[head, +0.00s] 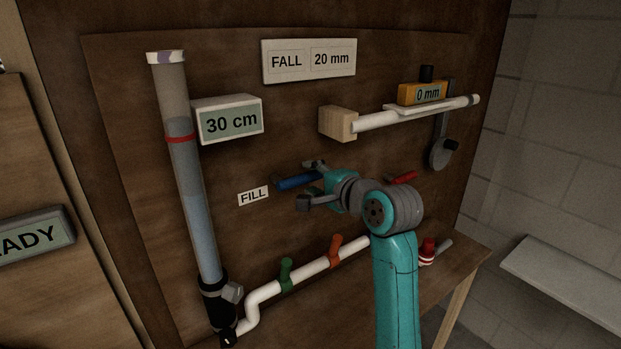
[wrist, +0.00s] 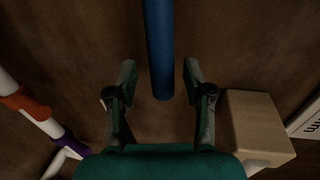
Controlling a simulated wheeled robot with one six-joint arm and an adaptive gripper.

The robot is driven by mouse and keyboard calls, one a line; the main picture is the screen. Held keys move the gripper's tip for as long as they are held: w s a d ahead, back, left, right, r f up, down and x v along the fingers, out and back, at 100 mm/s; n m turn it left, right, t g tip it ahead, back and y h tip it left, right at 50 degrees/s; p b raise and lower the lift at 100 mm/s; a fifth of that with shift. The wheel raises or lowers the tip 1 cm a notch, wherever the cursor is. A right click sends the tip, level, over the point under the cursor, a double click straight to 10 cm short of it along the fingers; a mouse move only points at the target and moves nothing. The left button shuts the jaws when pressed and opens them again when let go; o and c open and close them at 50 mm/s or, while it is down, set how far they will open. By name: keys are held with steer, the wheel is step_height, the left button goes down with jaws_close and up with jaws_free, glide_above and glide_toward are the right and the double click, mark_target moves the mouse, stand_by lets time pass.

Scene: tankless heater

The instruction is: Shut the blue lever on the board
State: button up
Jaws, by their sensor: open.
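The blue lever (head: 292,182) sticks out from the wooden board to the right of the FILL label (head: 253,196). It points to the left in the head view, and its right part is hidden behind my gripper. My gripper (head: 308,184) is open at the lever, one finger above it and one below. In the wrist view the blue lever (wrist: 158,45) comes down from the top edge, and its end lies between the open fingers (wrist: 160,75). A gap shows on each side, so neither finger seems to touch it.
A red lever (head: 403,178) is right of my wrist. A wooden block (head: 338,124) holds a white pipe above my gripper. A clear tube (head: 190,170) with a "30 cm" display (head: 231,120) stands left. Green (head: 286,273) and orange (head: 335,250) handles sit on the lower pipe.

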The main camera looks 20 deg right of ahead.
steer(key=v, duration=1)
steer(key=shift+s, duration=0.3)
steer(key=shift+d+r, duration=0.1)
steer(key=shift+d, duration=0.05)
steer(key=s+a+f+n+h, duration=0.1)
steer(key=s+f, duration=0.4)
steer(key=f, duration=0.5)
steer(key=s+f+n+h, duration=0.15)
steer(key=s+f, duration=0.35)
steer(key=f, duration=0.5)
steer(key=s+a+f+n+h, duration=0.15)
steer(key=s+f, duration=0.35)
steer(key=f, duration=0.5)
steer(key=s+f+n, duration=0.2)
steer(key=s+f, duration=0.1)
steer(key=s, duration=0.4)
steer(key=s+f+n, duration=0.2)
steer(key=s+f, duration=0.1)
steer(key=s, duration=0.5)
steer(key=s+r+n, duration=0.1)
steer(key=s+n, duration=0.2)
steer(key=s, duration=0.5)
steer(key=s+a+r+n, duration=0.1)
steer(key=s+n, duration=0.3)
steer(key=s, duration=0.5)
steer(key=shift+r, duration=0.25)
